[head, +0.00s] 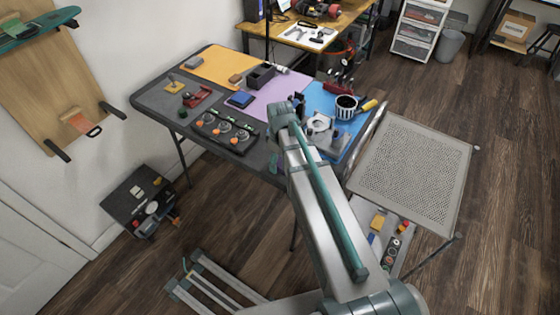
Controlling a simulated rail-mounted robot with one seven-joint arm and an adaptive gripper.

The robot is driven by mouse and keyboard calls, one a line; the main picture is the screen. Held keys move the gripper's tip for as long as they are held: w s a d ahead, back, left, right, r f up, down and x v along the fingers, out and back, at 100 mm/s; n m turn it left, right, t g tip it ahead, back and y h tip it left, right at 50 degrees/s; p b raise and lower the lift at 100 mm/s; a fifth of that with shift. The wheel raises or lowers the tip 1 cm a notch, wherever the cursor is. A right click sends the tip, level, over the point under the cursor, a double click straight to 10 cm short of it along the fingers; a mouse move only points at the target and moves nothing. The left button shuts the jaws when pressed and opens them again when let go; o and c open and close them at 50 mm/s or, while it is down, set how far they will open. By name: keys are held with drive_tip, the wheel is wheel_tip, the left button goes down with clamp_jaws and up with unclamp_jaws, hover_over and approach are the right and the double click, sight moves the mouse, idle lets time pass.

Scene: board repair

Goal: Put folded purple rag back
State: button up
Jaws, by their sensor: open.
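A small folded dark blue-purple cloth-like block (240,99) lies on the folding table, at the left edge of the purple mat (272,98). It may be the folded purple rag, but it is too small to be sure. My arm reaches up from the bottom right to the table's front edge. The arm covers part of the table there. I cannot make out my gripper; the far part of the arm is hidden behind the near link.
A black open box (261,76) stands behind the block. A tray of round parts (224,131) lies in front of it. The blue mat (321,98) at right holds a striped cup (346,107). A perforated panel (414,172) stands right of the table. Wooden floor is clear at far right.

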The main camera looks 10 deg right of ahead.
sight(280, 162)
wheel_tip(280, 162, up, 12)
drive_tip(key=b, duration=0.1)
drive_tip(key=shift+f+b, duration=0.15)
drive_tip(key=shift+b, duration=0.25)
idle(0.4)
